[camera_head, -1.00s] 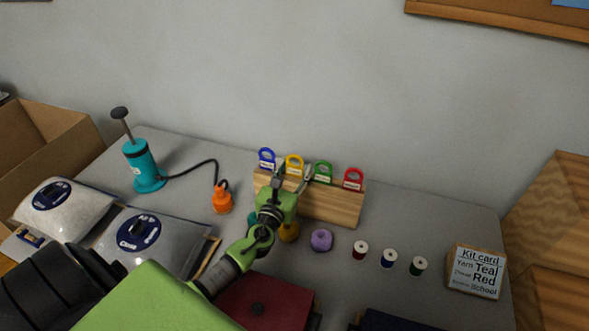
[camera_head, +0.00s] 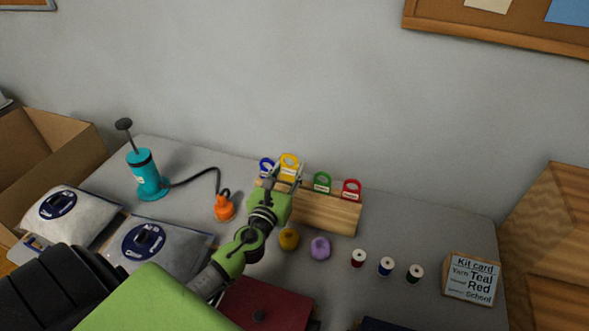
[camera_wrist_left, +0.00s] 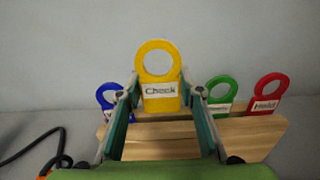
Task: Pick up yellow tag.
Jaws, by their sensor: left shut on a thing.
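The yellow tag (camera_head: 289,166) has a ring top and a white label that reads "Check" in the left wrist view (camera_wrist_left: 159,75). My left gripper (camera_head: 286,179) is shut on the tag's lower part, with one finger on each side. The tag is upright and stands higher than the other tags, above the wooden rack (camera_head: 327,212). The gripper hides part of the rack below it. In the rack stand a blue tag (camera_head: 266,167), a green tag (camera_head: 322,182) and a red tag (camera_head: 351,189). My right gripper is not in view.
Yellow yarn (camera_head: 289,239) and purple yarn (camera_head: 320,248) lie before the rack, with thread spools (camera_head: 386,266) to the right. A kit card (camera_head: 471,279) stands farther right. A teal pump (camera_head: 147,174) with an orange nozzle (camera_head: 224,207) is at left. Filled bags (camera_head: 160,249) lie front left.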

